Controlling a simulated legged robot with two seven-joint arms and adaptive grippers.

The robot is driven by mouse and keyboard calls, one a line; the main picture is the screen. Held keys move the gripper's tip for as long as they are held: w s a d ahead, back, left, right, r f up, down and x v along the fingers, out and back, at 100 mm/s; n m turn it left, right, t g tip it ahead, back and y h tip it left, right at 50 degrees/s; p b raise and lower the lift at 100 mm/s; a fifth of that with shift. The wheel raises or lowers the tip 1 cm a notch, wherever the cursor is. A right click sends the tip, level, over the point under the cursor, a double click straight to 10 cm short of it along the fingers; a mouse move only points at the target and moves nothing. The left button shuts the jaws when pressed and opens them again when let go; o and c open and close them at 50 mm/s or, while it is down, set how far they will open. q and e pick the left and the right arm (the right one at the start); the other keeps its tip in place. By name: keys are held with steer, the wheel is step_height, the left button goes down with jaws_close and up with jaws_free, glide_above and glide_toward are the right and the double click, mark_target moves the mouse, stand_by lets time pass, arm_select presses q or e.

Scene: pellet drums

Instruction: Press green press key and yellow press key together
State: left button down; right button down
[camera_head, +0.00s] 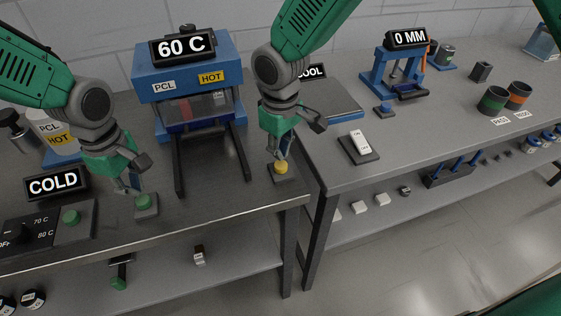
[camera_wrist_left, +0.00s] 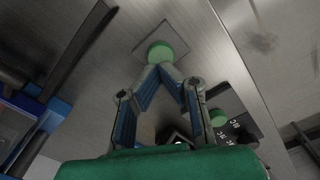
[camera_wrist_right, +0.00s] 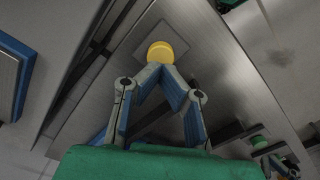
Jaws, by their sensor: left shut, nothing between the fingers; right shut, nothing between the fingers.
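The green press key (camera_head: 145,202) is a green button on a grey square base near the front edge of the left table. My left gripper (camera_head: 134,190) is shut with its tips right at the key; in the left wrist view the tips overlap the green key (camera_wrist_left: 160,51). The yellow press key (camera_head: 280,168) sits on a dark square base near the table's right corner. My right gripper (camera_head: 281,157) is shut with its tips at the yellow key, which also shows in the right wrist view (camera_wrist_right: 159,51). I cannot tell whether either key is pushed down.
A blue press (camera_head: 185,85) reading 60 C stands behind, with two dark rails reaching forward between the keys. A control box (camera_head: 45,230) with a second green button lies left, by a COLD sign (camera_head: 57,184). A second table at the right holds a white switch (camera_head: 360,142).

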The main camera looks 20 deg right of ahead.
mark_target(142, 199)
arm_select(q)
steer(key=shift+f, duration=0.15)
arm_select(e)
steer(key=shift+f, duration=0.15)
